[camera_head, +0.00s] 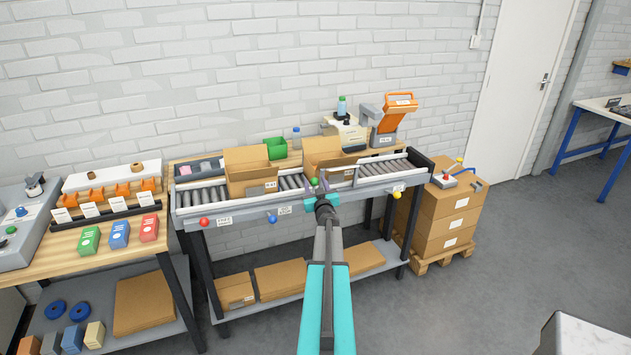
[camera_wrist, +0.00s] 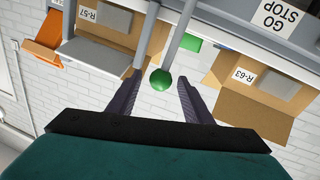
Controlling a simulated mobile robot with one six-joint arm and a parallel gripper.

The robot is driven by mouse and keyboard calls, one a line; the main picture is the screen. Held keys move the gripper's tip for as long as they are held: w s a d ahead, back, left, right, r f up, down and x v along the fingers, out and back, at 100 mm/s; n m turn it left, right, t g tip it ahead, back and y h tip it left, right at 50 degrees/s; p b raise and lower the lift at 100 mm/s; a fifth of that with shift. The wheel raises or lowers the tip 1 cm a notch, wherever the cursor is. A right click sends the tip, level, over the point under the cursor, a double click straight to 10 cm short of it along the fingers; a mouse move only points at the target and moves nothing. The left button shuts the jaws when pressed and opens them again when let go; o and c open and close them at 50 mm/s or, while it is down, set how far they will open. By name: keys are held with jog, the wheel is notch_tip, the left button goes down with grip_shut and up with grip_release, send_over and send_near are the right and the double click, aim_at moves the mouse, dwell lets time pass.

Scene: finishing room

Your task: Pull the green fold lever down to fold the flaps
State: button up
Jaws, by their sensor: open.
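The green fold lever's knob (camera_wrist: 161,80) shows as a round green ball in the wrist view, at the end of a grey rod (camera_wrist: 184,35). My gripper (camera_wrist: 158,92) is open, with one dark finger on each side of the knob and gaps showing. In the head view my gripper (camera_head: 322,197) is at the conveyor's front edge, by the green knob (camera_head: 314,182). An open carton with raised flaps (camera_head: 322,150) stands on the rollers behind it; its R-57 label shows upside down in the wrist view.
Another open carton (camera_head: 247,165), labelled R-63, stands to the left on the conveyor (camera_head: 205,190). Red (camera_head: 204,222), blue (camera_head: 272,218) and yellow (camera_head: 397,195) knobs line the front rail. An orange-topped machine (camera_head: 398,112) stands behind. Stacked boxes (camera_head: 440,215) stand at the right.

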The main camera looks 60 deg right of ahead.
jog(key=shift+x, duration=0.8)
grip_shut()
jog(key=shift+d, duration=0.35)
jog(key=shift+s+a, duration=0.1)
jog(key=shift+a, duration=0.2)
